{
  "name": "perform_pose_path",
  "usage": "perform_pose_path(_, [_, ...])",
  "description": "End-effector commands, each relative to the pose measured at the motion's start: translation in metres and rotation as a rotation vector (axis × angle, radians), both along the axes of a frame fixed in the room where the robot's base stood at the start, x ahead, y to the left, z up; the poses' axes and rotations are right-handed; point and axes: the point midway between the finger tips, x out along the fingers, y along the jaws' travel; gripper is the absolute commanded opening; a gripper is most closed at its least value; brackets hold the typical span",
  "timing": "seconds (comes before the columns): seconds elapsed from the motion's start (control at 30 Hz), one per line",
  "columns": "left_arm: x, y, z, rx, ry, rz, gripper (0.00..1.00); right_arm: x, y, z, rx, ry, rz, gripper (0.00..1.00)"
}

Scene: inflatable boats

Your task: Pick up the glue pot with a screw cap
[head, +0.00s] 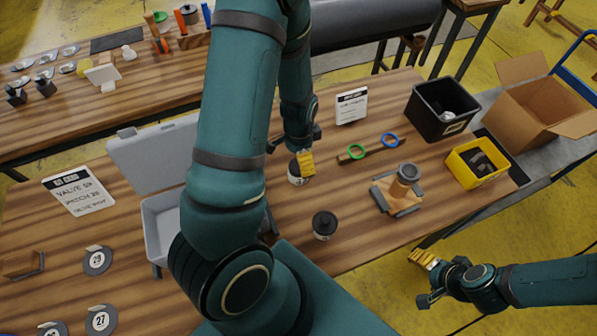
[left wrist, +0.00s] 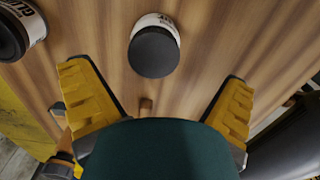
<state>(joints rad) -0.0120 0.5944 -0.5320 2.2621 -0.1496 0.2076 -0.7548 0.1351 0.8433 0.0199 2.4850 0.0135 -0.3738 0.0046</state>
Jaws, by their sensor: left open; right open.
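One pot with a white label and dark round cap (left wrist: 155,50) lies ahead between the open fingers of my left gripper (left wrist: 155,80), with no finger visibly touching it. In the head view this pot (head: 294,178) is partly hidden behind a yellow finger. A second dark-capped pot (head: 325,224) stands nearer me on the table; a pot with "GLU" lettering (left wrist: 15,30) shows at the left wrist view's upper left corner. I cannot tell which cap is a screw cap. My right gripper (head: 425,279) is open and empty, off the table's front edge.
A clamp-like wooden fixture (head: 403,187), a wooden strip with green and blue rings (head: 371,151), a black bin (head: 420,112) and a yellow bin (head: 461,173) stand to the right. A grey case (head: 160,150) is behind my left arm. A sign (head: 351,106) stands behind the pots.

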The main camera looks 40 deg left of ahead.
Motion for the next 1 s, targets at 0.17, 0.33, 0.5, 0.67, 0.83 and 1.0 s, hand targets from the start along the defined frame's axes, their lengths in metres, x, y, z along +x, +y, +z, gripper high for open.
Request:
perform_pose_path(0.17, [-0.001,0.0,-0.011,0.0,0.0,0.001,1.0,0.0,0.0,-0.002,-0.001,0.0,0.0,0.73])
perform_pose_path(0.33, [-0.006,-0.004,-0.033,-0.001,0.004,0.0,1.0,0.0,0.0,-0.006,-0.001,0.0,0.0,0.73])
perform_pose_path(0.5, [-0.007,-0.005,-0.054,0.0,0.001,0.001,1.0,0.0,0.0,-0.01,-0.002,0.0,0.0,0.73])
perform_pose_path(0.67, [-0.007,-0.005,-0.06,0.0,0.0,0.001,1.0,0.0,0.001,-0.01,-0.002,-0.001,-0.001,0.73])
perform_pose_path(0.83, [-0.006,-0.005,-0.06,0.0,-0.001,0.001,1.0,0.0,0.001,-0.01,-0.002,-0.001,0.0,0.73])
perform_pose_path(1.0, [-0.007,-0.005,-0.06,0.0,-0.001,0.001,0.44,0.0,0.001,-0.01,-0.002,-0.001,0.0,0.73])
